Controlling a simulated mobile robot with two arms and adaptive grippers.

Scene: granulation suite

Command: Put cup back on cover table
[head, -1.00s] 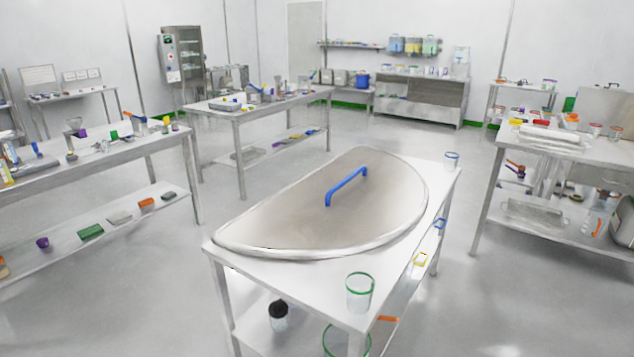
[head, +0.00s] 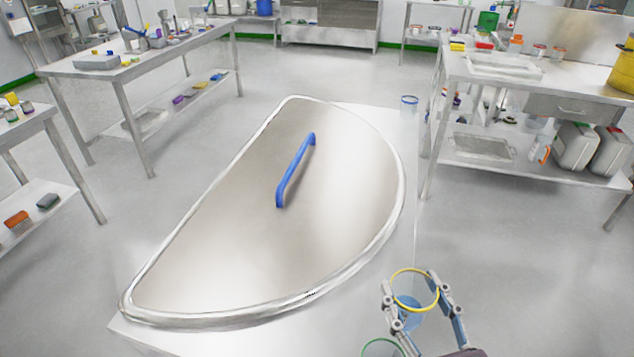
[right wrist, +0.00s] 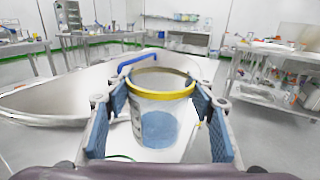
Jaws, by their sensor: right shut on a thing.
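A clear cup with a yellow rim and blue inside (head: 410,310) is between the fingers of my right gripper (head: 413,284), which is shut on its sides. The cup looks upright at the near right edge of the white cover table (head: 395,250). It also shows large in the right wrist view (right wrist: 160,112), with the table behind it. I cannot tell its exact height above the tabletop. A large metal half-round cover (head: 235,240) with a blue handle (head: 295,170) lies on the table. My left gripper is out of view.
A green-rimmed cup (head: 383,348) is close to my right gripper, at the bottom edge. A strip of tabletop right of the cover is bare. Another loaded bench (head: 550,90) stands to the right.

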